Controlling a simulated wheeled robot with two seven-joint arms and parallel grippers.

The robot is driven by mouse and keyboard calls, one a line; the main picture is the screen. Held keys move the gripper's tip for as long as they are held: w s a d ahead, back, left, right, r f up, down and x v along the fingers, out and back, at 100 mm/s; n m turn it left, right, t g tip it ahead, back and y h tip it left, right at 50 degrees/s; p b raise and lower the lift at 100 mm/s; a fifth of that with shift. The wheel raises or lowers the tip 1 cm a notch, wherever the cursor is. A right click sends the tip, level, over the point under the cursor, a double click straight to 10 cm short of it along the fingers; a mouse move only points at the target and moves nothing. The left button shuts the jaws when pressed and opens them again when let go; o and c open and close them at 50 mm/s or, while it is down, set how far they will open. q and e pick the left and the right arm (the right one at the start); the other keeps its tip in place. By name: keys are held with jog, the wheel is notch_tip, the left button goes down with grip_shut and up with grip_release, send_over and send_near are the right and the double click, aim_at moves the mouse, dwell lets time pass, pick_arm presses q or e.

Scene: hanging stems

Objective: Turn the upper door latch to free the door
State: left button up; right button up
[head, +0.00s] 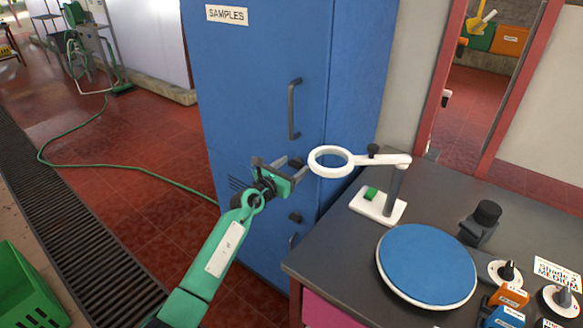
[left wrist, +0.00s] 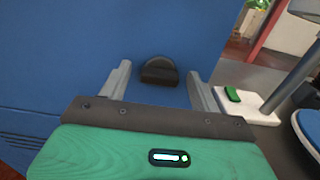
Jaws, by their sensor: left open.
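The upper door latch (left wrist: 159,73), a dark rounded knob with a flat bar across it, sits on the blue cabinet door (head: 262,90). In the left wrist view it appears between the fingertips and ahead of them. My left gripper (head: 291,168) is open and empty, facing the door; its fingers also show in the left wrist view (left wrist: 158,82). In the head view the upper latch (head: 297,162) is partly hidden by the fingers. A similar lower latch (head: 295,217) is on the door below. My right gripper is not in view.
A dark bench (head: 330,255) stands right of the cabinet. On it, a white ring stand (head: 378,205) reaches its ring (head: 331,172) close to my left gripper. A blue round plate (head: 425,264) lies nearby. A grey door handle (head: 293,108) is above.

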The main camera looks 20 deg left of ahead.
pick_arm(q)
jog(key=c, duration=1)
